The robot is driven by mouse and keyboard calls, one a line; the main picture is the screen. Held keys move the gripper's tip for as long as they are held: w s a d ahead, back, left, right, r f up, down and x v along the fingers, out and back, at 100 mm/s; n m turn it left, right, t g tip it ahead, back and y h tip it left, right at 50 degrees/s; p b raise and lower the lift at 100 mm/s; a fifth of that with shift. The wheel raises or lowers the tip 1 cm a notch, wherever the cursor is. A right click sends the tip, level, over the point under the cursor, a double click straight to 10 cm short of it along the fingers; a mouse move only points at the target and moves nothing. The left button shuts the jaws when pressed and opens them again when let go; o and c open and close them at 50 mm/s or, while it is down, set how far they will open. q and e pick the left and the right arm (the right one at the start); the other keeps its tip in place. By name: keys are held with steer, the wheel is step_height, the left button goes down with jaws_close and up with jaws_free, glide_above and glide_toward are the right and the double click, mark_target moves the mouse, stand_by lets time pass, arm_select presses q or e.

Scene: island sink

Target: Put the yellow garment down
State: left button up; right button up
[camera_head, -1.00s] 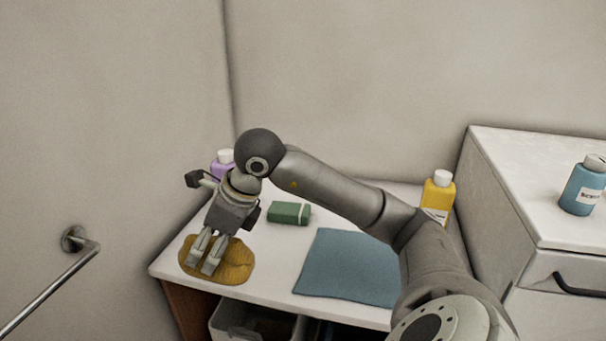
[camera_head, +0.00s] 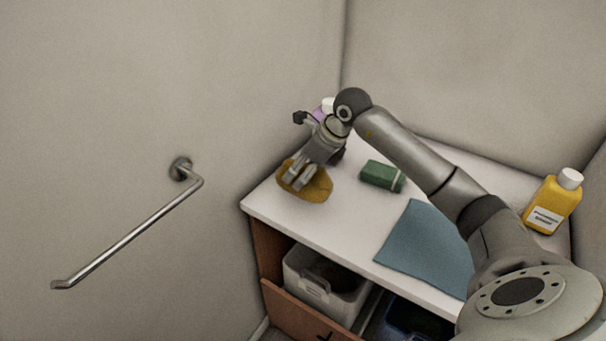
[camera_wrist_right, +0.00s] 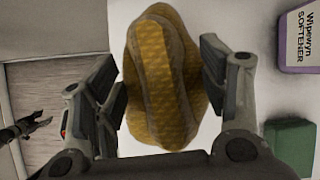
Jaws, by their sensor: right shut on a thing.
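The yellow garment (camera_head: 317,187) is a folded mustard bundle on the white counter top (camera_head: 345,215), near its left end. My right gripper (camera_head: 297,183) points down at it and is shut on it. In the right wrist view the garment (camera_wrist_right: 165,80) lies between the two fingers, with its ends reaching past them. The garment appears to rest on the counter, though its underside is hidden.
A green block (camera_head: 380,175), a blue cloth (camera_head: 425,248) and a yellow bottle (camera_head: 550,205) are on the counter. A purple softener bottle (camera_wrist_right: 300,38) stands near the garment. Below are a grey bin (camera_head: 325,285) and an open drawer (camera_head: 300,315). A towel bar (camera_head: 130,235) is on the wall.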

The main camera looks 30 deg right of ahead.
mark_target(302, 171)
steer(key=w+f, duration=0.1)
steer(key=d+f, duration=0.1)
steer(key=w+f, duration=0.1)
steer(key=shift+w+d+f+p, duration=0.3)
steer(key=shift+w+p, duration=0.05)
steer(key=shift+p, duration=0.05)
step_height(302, 171, down, 3)
steer(key=shift+r+p, duration=0.1)
steer(key=shift+p, duration=0.8)
steer(key=o, duration=1.3)
steer(key=b+v, duration=0.3)
steer(key=v, duration=0.8)
steer(key=shift+s+d+r, duration=0.15)
steer(key=shift+s+r, duration=0.1)
steer(key=shift+r, duration=0.05)
